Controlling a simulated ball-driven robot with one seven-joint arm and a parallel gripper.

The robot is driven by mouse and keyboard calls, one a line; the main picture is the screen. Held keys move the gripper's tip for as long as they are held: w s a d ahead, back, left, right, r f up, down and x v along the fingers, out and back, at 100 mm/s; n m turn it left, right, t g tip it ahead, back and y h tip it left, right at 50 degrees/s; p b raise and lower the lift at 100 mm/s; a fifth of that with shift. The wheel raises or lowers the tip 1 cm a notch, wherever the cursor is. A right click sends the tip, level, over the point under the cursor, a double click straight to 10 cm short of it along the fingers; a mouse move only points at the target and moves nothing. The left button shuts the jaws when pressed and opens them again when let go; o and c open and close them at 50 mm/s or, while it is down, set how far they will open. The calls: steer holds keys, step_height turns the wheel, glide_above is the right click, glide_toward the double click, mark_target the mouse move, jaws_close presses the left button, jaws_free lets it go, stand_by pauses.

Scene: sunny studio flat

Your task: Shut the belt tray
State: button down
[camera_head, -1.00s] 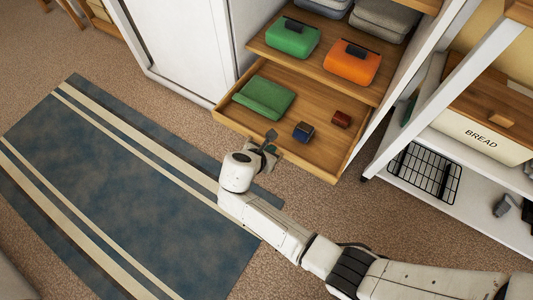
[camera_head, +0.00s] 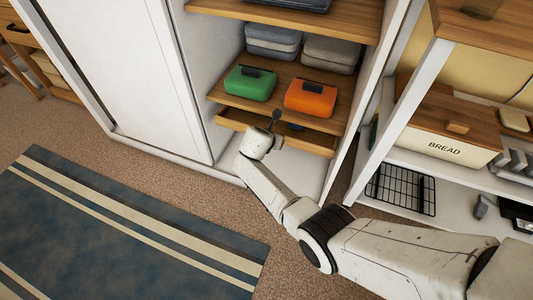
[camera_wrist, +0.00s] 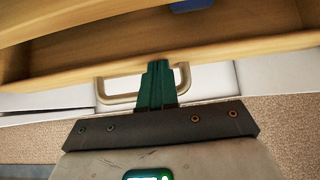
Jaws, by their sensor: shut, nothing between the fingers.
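The belt tray (camera_head: 312,144) is a shallow wooden pull-out under a shelf in the white wardrobe. It stands out only a little, and a narrow strip of its inside shows behind the front board. A dark blue item (camera_head: 295,127) lies inside and shows as a blue patch in the wrist view (camera_wrist: 190,5). My gripper (camera_head: 275,118) is at the tray's front, left of its middle. In the wrist view its dark green fingers (camera_wrist: 157,72) are shut and empty, pointing at the tray's front board (camera_wrist: 220,50). A tan loop handle (camera_wrist: 104,92) shows behind them. Contact is unclear.
Above the tray, a shelf (camera_head: 218,92) holds a green case (camera_head: 250,84) and an orange case (camera_head: 310,98). A white wardrobe door (camera_head: 120,80) stands left. Carpet in front is clear.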

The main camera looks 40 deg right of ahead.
steer(key=shift+w+d+b, duration=0.2)
steer(key=shift+w+d, duration=0.15)
steer(key=shift+d, duration=0.3)
steer(key=shift+w+d+b, duration=0.2)
steer(key=shift+w+d, duration=0.15)
steer(key=shift+d, duration=0.25)
steer(key=shift+w, duration=0.1)
steer(key=s+a+p, duration=0.2)
steer(key=a+p, duration=0.1)
steer(key=shift+s+a+r, duration=0.1)
steer(key=shift+r, duration=0.1)
steer(key=p+v, duration=0.5)
steer(key=v, duration=0.5)
steer(key=shift+a+f+p, duration=0.2)
steer(key=shift+a+p, duration=0.1)
